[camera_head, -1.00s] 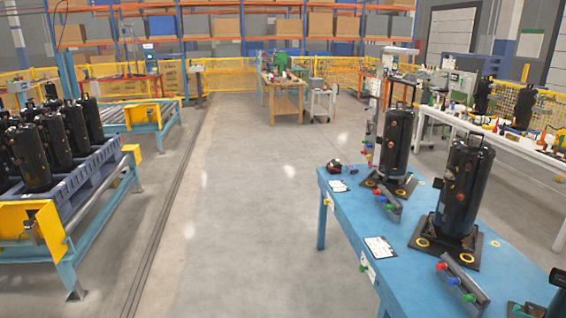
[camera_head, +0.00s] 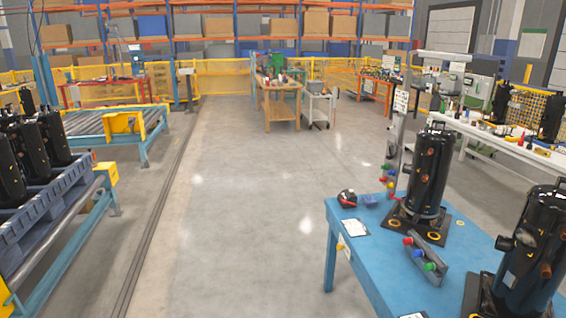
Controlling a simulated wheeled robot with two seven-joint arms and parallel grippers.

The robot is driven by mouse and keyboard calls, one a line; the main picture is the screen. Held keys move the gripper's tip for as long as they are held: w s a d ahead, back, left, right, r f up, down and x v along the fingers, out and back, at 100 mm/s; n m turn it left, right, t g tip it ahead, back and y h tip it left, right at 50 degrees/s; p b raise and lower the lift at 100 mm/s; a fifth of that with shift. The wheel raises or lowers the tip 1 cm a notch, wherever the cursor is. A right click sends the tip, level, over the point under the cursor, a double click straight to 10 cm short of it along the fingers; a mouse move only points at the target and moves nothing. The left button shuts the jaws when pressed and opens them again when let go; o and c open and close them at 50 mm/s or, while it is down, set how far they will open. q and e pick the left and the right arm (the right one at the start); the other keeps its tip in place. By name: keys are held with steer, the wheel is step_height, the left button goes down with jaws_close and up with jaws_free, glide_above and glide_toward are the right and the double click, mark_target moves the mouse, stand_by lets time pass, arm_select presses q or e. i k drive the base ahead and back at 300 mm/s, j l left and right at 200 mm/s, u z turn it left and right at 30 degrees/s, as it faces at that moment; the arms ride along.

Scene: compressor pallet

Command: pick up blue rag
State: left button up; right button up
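No blue rag can be made out for certain. A small dark-blue item (camera_head: 370,200) lies near the far edge of the blue table (camera_head: 385,267), beside a black and red object (camera_head: 347,198). It is too small to tell whether it is cloth. Neither of my grippers is in view.
Black compressors (camera_head: 428,180) stand on the blue table at right, with a button box (camera_head: 425,255) and a clipboard (camera_head: 355,228). At left, a blue pallet (camera_head: 45,205) of compressors sits on a conveyor. A wooden workbench (camera_head: 280,103) and cart (camera_head: 318,105) stand ahead. The middle floor is clear.

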mark_target(369, 202)
steer(key=i, duration=2.05)
steer(key=z, duration=0.5)
